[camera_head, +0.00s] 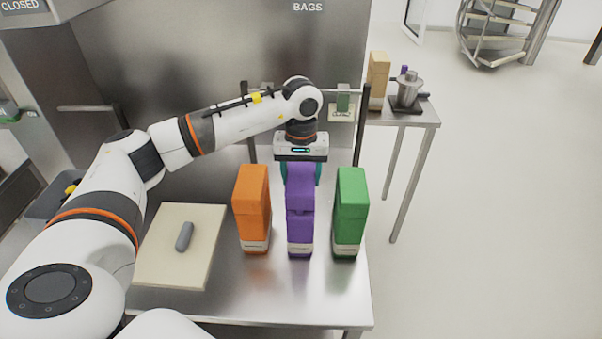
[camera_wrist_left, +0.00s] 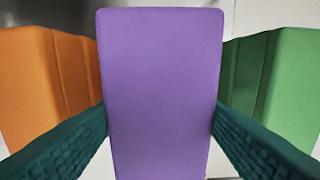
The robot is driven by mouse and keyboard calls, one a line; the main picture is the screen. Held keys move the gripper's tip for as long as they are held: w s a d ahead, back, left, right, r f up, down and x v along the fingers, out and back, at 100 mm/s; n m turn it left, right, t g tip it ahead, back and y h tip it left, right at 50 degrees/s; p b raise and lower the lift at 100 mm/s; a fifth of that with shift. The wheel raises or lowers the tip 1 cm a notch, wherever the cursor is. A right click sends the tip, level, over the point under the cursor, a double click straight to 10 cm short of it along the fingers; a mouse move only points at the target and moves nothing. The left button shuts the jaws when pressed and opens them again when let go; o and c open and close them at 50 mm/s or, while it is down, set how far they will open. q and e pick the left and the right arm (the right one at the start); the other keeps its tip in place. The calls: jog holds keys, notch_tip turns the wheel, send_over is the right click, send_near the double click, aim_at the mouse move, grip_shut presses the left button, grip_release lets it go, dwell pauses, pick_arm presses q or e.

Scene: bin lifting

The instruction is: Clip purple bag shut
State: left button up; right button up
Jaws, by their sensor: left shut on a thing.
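The purple bag (camera_head: 300,228) stands upright on the steel table between an orange bag and a green bag. My left gripper (camera_head: 301,172) is at the upper part of the purple bag, behind it in the head view, with its teal fingers on either side. In the left wrist view the purple bag (camera_wrist_left: 162,90) fills the middle, and both fingers (camera_wrist_left: 160,125) press against its sides. A grey clip-like piece (camera_head: 184,237) lies on the cream board (camera_head: 155,262) at the left. My right gripper is not seen.
The orange bag (camera_head: 252,205) and green bag (camera_head: 350,210) stand close on both sides of the purple one. A rail with posts (camera_head: 362,120) is behind. A side table (camera_head: 425,115) at the back right holds a tan bag (camera_head: 378,80) and a metal pot (camera_head: 408,90). The table front is clear.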

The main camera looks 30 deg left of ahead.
pick_arm(q)
jog(key=shift+f+b, duration=0.75)
jog(key=shift+f, duration=0.2)
dwell(0.5)
dwell(0.6)
jog(key=o, duration=1.4)
jog(key=shift+r+p, duration=1.8)
jog(key=shift+r, duration=1.7)
grip_shut()
